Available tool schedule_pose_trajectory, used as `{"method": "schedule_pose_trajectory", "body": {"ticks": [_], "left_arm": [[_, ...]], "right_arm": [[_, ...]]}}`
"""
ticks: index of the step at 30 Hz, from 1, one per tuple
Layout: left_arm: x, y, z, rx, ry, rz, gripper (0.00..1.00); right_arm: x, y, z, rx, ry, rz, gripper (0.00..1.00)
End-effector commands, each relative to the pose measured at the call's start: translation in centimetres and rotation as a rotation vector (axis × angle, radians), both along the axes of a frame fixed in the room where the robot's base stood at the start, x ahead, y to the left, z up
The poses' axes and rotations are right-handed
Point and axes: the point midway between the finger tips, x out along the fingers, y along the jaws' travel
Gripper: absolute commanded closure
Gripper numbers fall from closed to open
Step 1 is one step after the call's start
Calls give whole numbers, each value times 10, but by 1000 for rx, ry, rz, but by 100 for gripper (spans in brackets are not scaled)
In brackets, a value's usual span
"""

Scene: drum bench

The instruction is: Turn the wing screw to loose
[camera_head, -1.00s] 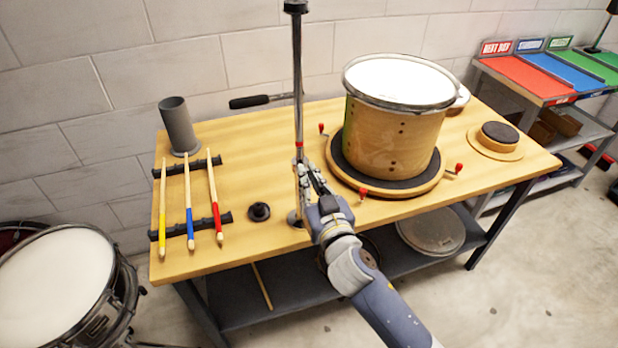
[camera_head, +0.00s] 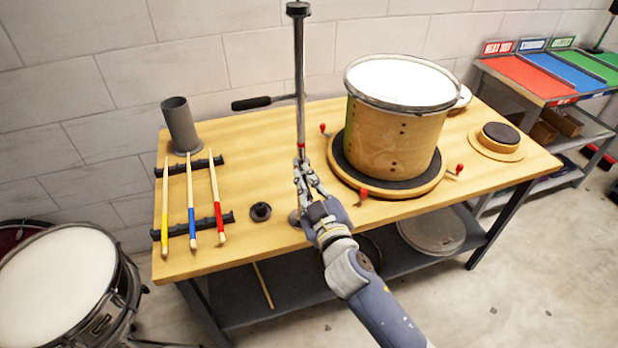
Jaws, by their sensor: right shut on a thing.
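A metal stand (camera_head: 299,85) rises upright from the bench, with a red band on its pole and a black-handled side arm (camera_head: 252,103). My right gripper (camera_head: 301,166) reaches the pole from the front, just below the red band. It is shut on the wing screw there. The fingers hide the screw, so its angle and tightness do not show. My left gripper is out of view.
A wooden drum (camera_head: 391,138) stands on a round base with red-knobbed clamps, right of the stand. Drumsticks (camera_head: 190,205) lie on a black rack at left, near a grey cup (camera_head: 180,125). A small black part (camera_head: 260,211) sits between rack and stand.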

Motion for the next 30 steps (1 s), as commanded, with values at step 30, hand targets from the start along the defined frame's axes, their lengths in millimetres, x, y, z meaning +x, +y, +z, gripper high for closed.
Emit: {"method": "schedule_pose_trajectory", "body": {"ticks": [30], "left_arm": [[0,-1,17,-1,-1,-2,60]], "right_arm": [[-3,8,-11,-920,-297,1,100]]}}
